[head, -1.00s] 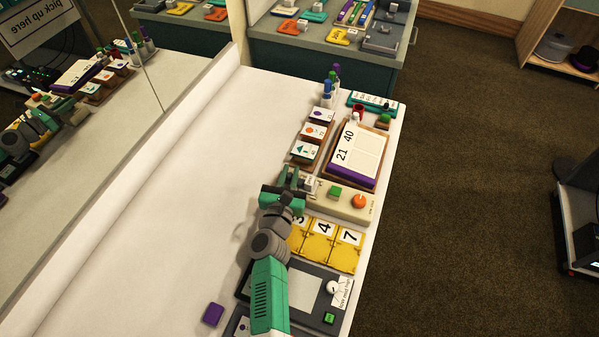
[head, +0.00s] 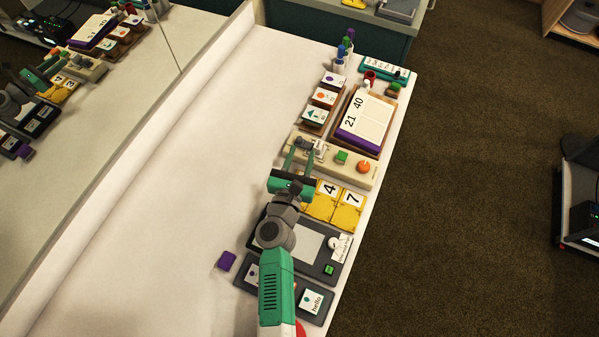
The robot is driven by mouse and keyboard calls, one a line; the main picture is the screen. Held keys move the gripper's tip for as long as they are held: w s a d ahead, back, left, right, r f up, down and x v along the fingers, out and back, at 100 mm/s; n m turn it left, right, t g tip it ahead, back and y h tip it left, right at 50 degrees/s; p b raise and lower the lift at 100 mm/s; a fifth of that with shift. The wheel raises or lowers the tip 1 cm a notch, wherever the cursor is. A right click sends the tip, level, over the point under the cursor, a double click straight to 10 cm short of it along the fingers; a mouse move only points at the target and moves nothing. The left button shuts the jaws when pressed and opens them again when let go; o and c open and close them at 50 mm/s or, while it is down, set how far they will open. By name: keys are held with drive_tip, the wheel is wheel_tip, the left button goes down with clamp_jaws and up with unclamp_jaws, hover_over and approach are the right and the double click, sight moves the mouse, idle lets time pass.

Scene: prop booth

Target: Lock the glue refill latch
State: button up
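A beige panel box (head: 371,178) lies across the right part of the white table. It carries a green button (head: 341,157), an orange knob (head: 363,166) and a small pale upright piece (head: 320,148). A dark grey piece (head: 304,143) shows at its left end; I cannot tell for sure which part is the glue refill latch. My gripper (head: 302,150) is over the panel's left end. Its two green fingers are apart, one on each side of the dark grey piece. Whether they touch it cannot be told. The gripper body hides part of the yellow cards.
Yellow number cards (head: 349,217) lie just in front of the panel. A wooden calendar block (head: 367,122) and small picture cards (head: 325,97) stand behind it. A purple block (head: 227,261) lies left of my arm. The table's left half is clear, bounded by a mirror.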

drive_tip(key=s+p, duration=0.1)
drive_tip(key=s, duration=0.6)
drive_tip(key=shift+s+d+r, duration=0.2)
drive_tip(key=shift+s+r, duration=0.1)
drive_tip(key=shift+r, duration=0.1)
